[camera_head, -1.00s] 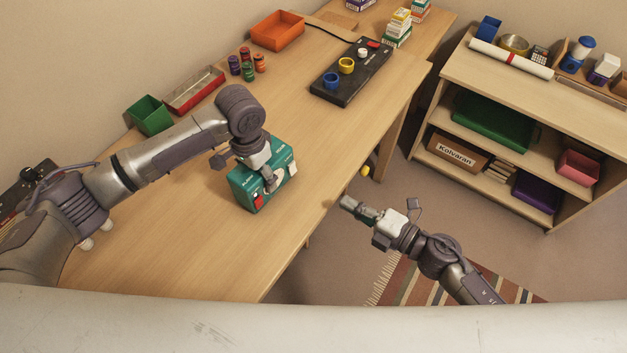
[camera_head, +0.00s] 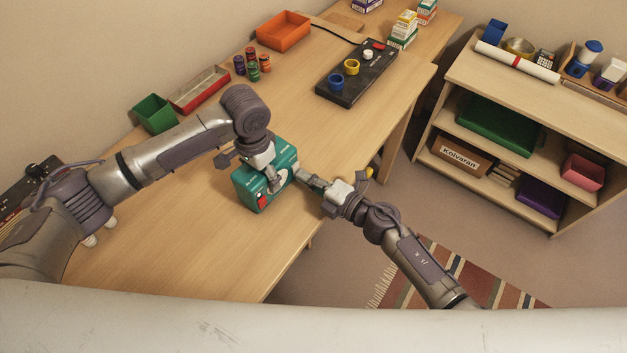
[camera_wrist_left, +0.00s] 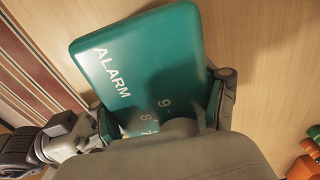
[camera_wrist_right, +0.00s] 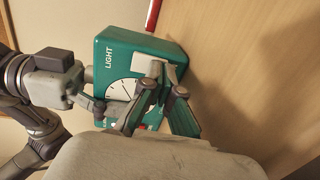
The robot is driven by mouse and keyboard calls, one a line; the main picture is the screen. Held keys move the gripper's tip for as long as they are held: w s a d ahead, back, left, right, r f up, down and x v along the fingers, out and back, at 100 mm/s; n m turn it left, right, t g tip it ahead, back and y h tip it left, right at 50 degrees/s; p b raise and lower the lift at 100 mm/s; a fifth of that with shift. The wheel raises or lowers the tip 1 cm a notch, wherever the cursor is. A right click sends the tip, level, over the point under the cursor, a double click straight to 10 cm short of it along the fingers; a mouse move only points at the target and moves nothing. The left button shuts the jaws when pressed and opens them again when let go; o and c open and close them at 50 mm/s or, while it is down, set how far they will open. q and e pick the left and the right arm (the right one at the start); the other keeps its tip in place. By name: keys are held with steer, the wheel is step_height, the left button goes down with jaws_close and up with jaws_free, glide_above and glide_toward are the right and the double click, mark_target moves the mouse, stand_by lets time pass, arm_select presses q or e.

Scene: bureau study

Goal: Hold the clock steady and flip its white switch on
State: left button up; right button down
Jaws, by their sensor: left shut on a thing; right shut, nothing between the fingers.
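The clock (camera_head: 262,188) is a teal box standing on the table, with ALARM lettering on its face in the left wrist view (camera_wrist_left: 140,60). My left gripper (camera_head: 273,183) is shut on it from above, fingers on two opposite sides. The right wrist view shows the clock (camera_wrist_right: 165,48) with LIGHT lettering, a white dial (camera_wrist_right: 122,90) and a pale part, seemingly the white switch (camera_wrist_right: 145,63), behind my fingertips. A red switch (camera_head: 262,198) is at its lower front. My right gripper (camera_head: 301,173) is shut and empty at the clock's right side; contact is unclear.
A green bin (camera_head: 154,115), red tray (camera_head: 199,90), several small jars (camera_head: 252,67) and an orange bin (camera_head: 284,32) line the wall side. A black button panel (camera_head: 357,75) lies farther back. The table front is clear. A shelf (camera_head: 530,105) stands right.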

arm_select(q)
steer(key=shift+s+f, duration=0.15)
steer(key=shift+f, duration=0.05)
arm_select(e)
steer(key=shift+w+a+f, duration=0.1)
steer(key=shift+w+a, duration=0.05)
steer(key=s+d+f, duration=0.1)
steer(key=s+d, duration=0.7)
steer(key=d, duration=0.3)
steer(key=shift+s+d+f, duration=0.15)
steer(key=shift+s+f, duration=0.05)
steer(key=shift+f, duration=0.2)
arm_select(q)
steer(key=shift+s, duration=0.1)
steer(key=o, duration=1.3)
steer(key=shift+c, duration=0.2)
steer(key=shift+o, duration=1.4)
steer(key=shift+w, duration=0.2)
arm_select(e)
steer(key=shift+w, duration=0.1)
